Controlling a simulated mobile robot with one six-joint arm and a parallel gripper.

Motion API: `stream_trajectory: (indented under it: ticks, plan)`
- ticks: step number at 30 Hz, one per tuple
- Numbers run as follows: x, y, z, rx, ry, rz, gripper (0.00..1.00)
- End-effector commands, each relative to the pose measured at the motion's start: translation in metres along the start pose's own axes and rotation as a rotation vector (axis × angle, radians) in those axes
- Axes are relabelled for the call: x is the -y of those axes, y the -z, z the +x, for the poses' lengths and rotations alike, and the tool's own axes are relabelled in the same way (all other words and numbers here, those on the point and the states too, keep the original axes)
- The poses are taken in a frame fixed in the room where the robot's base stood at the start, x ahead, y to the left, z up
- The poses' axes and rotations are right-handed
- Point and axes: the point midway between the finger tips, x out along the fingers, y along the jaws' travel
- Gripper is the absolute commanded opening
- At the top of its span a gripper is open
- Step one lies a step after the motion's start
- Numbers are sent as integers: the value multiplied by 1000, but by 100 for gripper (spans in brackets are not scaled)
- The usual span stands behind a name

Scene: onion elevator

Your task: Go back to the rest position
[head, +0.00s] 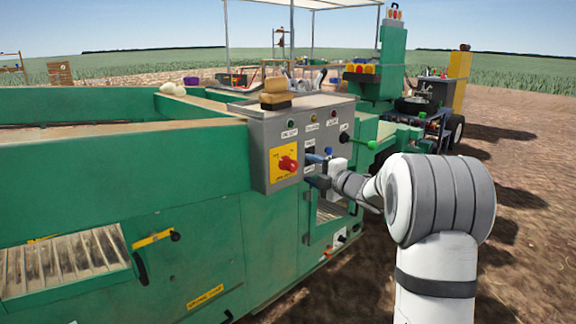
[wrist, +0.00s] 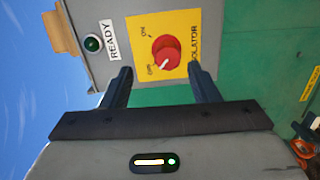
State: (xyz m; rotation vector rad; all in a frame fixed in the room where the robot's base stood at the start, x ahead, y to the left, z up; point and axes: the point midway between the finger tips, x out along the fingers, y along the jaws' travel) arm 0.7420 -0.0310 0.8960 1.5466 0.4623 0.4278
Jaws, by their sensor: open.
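My gripper (head: 314,171) is in front of the right part of the grey control panel (head: 262,128) on the green machine. In the wrist view my gripper (wrist: 160,72) has its two dark fingers apart, with nothing between them. Beyond the fingertips is the red rotary knob (wrist: 166,50) on a yellow plate marked ISOLATOR, with ON and OFF labels. The knob's white mark appears to point toward OFF. The red knob (head: 288,163) also shows in the head view, left of my gripper and clear of it.
Brown blocks (head: 276,93) sit on top of the panel. The green machine body (head: 190,250) fills the left. Bare soil (head: 530,200) lies open at right.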

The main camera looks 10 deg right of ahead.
Motion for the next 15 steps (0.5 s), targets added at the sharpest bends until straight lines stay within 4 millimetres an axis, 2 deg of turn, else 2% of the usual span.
stream_trajectory:
  ticks: [1,4,6,11,15]
  plan:
    - [-26,2,-4,47,7,31,55]
    - [-64,3,-19,202,40,152,55]
    - [-88,5,-38,332,68,268,55]
    - [-120,23,-95,618,142,567,55]
    - [-130,59,-157,851,220,847,55]
